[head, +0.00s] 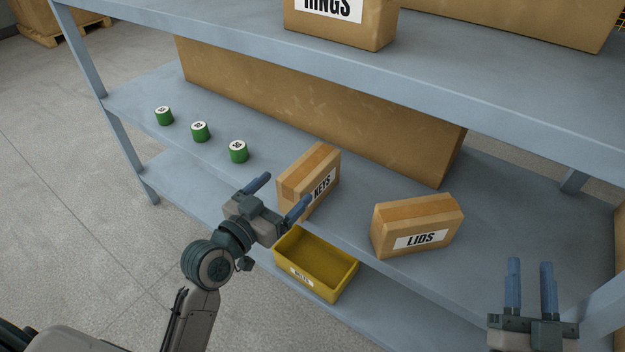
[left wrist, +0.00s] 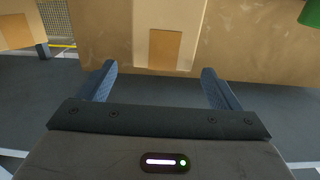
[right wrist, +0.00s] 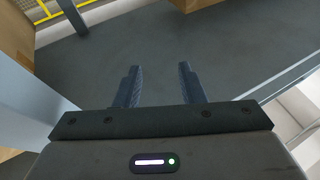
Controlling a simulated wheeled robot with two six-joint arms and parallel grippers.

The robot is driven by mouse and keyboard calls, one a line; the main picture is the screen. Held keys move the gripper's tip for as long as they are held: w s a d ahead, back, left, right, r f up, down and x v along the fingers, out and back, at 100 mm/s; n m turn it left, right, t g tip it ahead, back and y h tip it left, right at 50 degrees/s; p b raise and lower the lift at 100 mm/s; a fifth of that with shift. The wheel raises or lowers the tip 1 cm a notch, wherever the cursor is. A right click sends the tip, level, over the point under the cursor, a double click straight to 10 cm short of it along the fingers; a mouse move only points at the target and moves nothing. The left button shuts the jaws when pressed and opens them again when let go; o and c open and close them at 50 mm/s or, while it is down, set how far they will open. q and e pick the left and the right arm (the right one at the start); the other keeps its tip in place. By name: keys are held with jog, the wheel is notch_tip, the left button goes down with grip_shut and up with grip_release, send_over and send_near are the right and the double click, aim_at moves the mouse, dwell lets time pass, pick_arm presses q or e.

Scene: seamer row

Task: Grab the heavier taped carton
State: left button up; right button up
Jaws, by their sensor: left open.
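Two taped cartons stand on the middle shelf: the KEYS carton (head: 308,179) and the LIDS carton (head: 417,224) to its right. Each has a tape strip on top. My left gripper (head: 282,194) is open and empty in front of the KEYS carton's left end. In the left wrist view a taped carton face (left wrist: 120,35) stands ahead of the open fingers; contact cannot be told. My right gripper (head: 530,266) is at lower right, right of the LIDS carton, fingers apart with nothing between them. Which carton is heavier does not show.
Several green cans (head: 200,132) stand left on the middle shelf. A long brown box (head: 320,110) lies behind the cartons. A yellow bin (head: 318,262) sits below, in front. The upper shelf (head: 240,25) overhangs, and a rack post (head: 600,305) rises near my right gripper.

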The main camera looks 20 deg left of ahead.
aim_at(302, 171)
pick_arm(q)
jog(key=x, duration=0.2)
jog(key=shift+w+d+f, duration=0.1)
jog(key=shift+w, duration=0.3)
jog(key=x, duration=0.5)
jog(key=shift+f+b, duration=0.2)
jog(key=shift+b, duration=0.1)
pick_arm(e)
jog(key=r+t, duration=0.2)
jog(key=r, duration=0.1)
jog(key=shift+s+r+y, duration=0.15)
jog(key=shift+s+y, duration=0.15)
jog(key=shift+s, duration=0.1)
pick_arm(q)
jog(key=c, duration=1.8)
jog(key=shift+r, duration=0.1)
grip_shut()
pick_arm(e)
jog(key=shift+w, duration=0.1)
